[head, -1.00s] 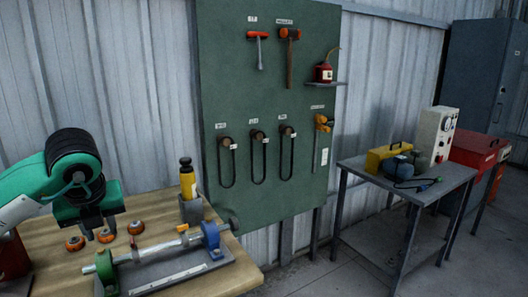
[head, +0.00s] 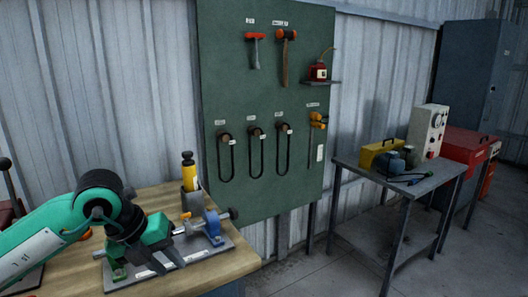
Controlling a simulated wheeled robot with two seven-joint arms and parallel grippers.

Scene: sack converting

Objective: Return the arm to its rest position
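My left arm, green and white, comes in from the left over the wooden workbench (head: 225,264). Its dark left gripper (head: 168,266) points down and to the right, in front of the shaft fixture. Its two fingers stand apart with nothing seen between them. The fixture has a grey base plate (head: 222,247), a blue support (head: 212,228) at its right and a green support (head: 117,271) at its left. The gripper hides the middle of the shaft. My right gripper is out of view.
A yellow, black-capped bottle (head: 188,172) stands in a holder behind the fixture. A green tool board (head: 265,100) hangs on the wall. A grey side table (head: 400,180) stands at the right with a yellow toolbox (head: 383,152). Floor between the tables is clear.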

